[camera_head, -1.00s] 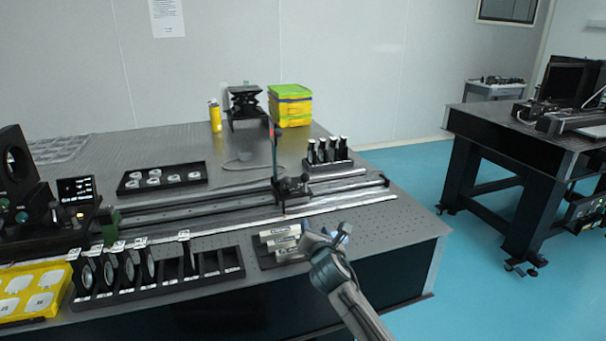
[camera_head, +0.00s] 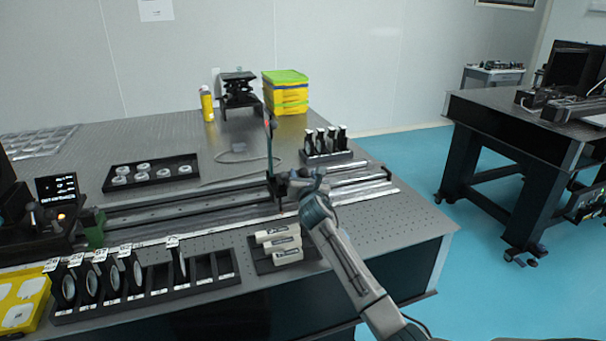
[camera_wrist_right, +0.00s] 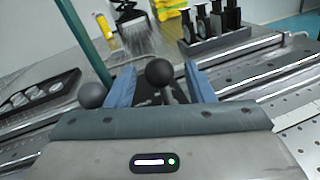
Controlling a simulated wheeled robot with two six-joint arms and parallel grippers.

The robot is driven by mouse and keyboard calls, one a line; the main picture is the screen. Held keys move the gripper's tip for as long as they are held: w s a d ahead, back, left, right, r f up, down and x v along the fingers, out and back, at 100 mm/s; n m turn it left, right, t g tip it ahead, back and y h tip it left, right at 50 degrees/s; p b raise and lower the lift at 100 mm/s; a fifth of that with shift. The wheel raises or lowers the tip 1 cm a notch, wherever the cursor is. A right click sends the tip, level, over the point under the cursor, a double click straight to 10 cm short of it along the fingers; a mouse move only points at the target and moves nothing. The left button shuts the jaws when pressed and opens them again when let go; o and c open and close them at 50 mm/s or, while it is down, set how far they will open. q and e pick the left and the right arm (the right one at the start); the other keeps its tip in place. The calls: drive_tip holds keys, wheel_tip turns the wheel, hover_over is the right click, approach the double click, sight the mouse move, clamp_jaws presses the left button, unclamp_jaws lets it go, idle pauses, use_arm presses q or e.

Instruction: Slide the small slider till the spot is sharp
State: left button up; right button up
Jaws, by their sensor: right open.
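The slider (camera_head: 278,187) sits on the dark rail (camera_head: 160,212) and carries a tall, thin green plate (camera_head: 269,150) with a reddish mark near its top. My right gripper (camera_head: 300,181) is at the slider's right side in the head view and partly covers it. In the right wrist view, the open fingers of my right gripper (camera_wrist_right: 160,82) stand on either side of a black ball knob (camera_wrist_right: 158,72). A second, greyer knob (camera_wrist_right: 92,95) is outside the left finger. I cannot tell whether the fingers touch the black knob. My left gripper is out of view. No light spot is clear.
A black rack with lenses (camera_head: 150,292) runs along the front edge. Labelled pale cylinders (camera_head: 278,243) lie near my right arm. A holder with dark posts (camera_head: 326,158) stands behind the rail. A tray of round parts (camera_head: 150,183) is behind the rail at left.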

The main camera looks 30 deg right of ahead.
drive_tip(key=shift+x, duration=0.9)
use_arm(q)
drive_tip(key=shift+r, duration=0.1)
use_arm(e)
drive_tip(key=shift+a+r, duration=0.1)
clamp_jaws()
